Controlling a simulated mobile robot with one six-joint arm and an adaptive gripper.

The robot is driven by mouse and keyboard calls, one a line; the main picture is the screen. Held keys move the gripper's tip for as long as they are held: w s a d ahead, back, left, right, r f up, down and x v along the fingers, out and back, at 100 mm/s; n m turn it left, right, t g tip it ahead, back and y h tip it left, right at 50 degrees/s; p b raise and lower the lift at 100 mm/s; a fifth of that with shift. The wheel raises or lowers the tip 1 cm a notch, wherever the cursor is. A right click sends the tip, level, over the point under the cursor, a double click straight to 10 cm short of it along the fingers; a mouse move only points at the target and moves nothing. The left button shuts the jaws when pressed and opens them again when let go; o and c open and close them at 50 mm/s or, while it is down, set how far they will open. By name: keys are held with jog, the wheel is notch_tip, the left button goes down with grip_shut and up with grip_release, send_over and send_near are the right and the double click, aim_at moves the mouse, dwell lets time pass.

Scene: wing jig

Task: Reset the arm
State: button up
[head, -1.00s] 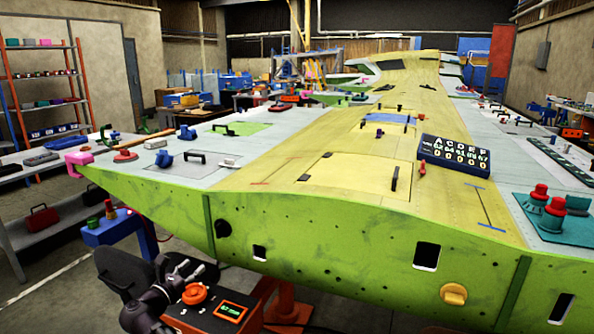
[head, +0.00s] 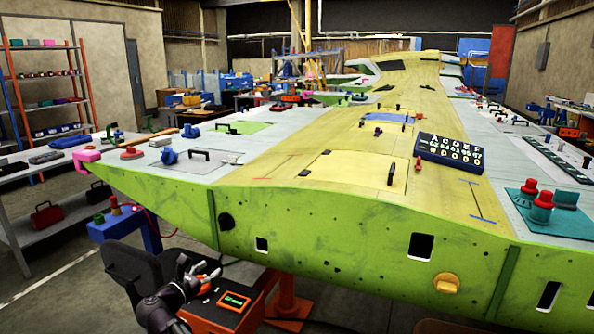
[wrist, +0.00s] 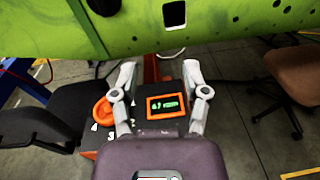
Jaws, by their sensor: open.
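My gripper (head: 208,275) is at the lower left of the head view, in front of the green edge of the wing and low beside it. In the wrist view my gripper (wrist: 160,72) has its two grey fingers spread wide with nothing between them. Below and beyond the fingers is an orange and black box with a lit green display (wrist: 167,104). The box also shows in the head view (head: 234,301), partly behind my gripper. I cannot tell how far the fingers are above it.
The long green and yellow wing (head: 330,240) fills the middle. A dark chair (head: 130,265) is close to my arm, and a brown chair (wrist: 280,75) stands at right in the wrist view. A blue stand (head: 125,228) is at left. Open floor lies at lower left.

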jog(key=d+f+m+g, duration=0.45)
jog(key=d+m, duration=0.25)
jog(key=d, duration=0.5)
jog(key=d+f+m+g, duration=0.4)
jog(key=d+f+m, duration=0.2)
jog(key=d, duration=0.7)
jog(key=s+d+f+m+g+y, duration=0.3)
jog(key=s+d+m+y, duration=0.1)
jog(key=s+d+m, duration=0.4)
jog(key=s+d+f+m+g+y, duration=0.4)
jog(key=s+d+m, duration=0.3)
jog(key=d+m, duration=0.15)
notch_tip(320, 180, up, 18)
jog(key=p, duration=1.7)
jog(key=shift+a+f, duration=0.15)
jog(key=shift+f, duration=0.1)
